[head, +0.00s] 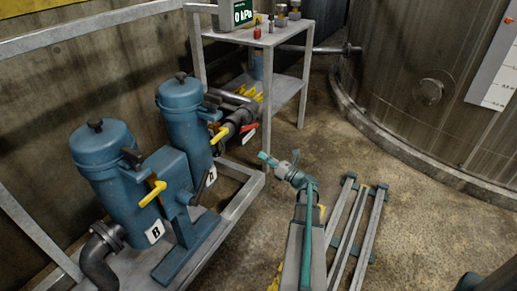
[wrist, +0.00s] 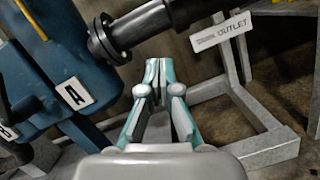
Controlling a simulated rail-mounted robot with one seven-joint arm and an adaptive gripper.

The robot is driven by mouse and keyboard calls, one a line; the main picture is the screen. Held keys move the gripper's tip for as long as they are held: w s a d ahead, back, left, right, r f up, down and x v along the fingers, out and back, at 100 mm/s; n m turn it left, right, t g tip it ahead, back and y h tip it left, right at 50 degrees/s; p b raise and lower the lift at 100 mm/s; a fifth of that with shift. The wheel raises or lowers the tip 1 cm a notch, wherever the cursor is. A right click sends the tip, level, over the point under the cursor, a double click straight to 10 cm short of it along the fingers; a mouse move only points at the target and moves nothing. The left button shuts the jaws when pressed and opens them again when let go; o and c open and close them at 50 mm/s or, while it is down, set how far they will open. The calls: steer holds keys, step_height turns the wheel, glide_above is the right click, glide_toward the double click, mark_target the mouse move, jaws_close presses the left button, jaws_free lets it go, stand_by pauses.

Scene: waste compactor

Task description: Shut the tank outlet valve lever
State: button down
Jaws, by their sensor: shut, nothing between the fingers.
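A red lever (head: 250,127) sits on the dark pipe behind blue canister A in the head view, just above a white tag (head: 248,137). In the wrist view a white tag (wrist: 222,30) reads OUTLET, with a smaller word before it.
Blue canisters A (head: 183,115) and B (head: 104,155) stand left on a grey frame (head: 245,190), with yellow levers (head: 153,194) beside them. A grey shelf (head: 280,35) stands behind. The large tank (head: 410,75) is at right. A metal rack (head: 345,225) lies on the floor.

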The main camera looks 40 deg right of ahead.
mark_target(248, 127)
steer(key=w+r+b, duration=0.3)
steer(key=w+r, duration=0.2)
steer(key=w, duration=0.4)
steer(key=shift+w+a+r, duration=0.15)
steer(key=shift+a+r, duration=0.15)
steer(key=shift+r, duration=0.1)
steer(key=shift+r, duration=0.15)
steer(key=shift+r+m+p, duration=0.1)
steer(key=shift+m+p, duration=0.2)
steer(key=shift+p, duration=0.35)
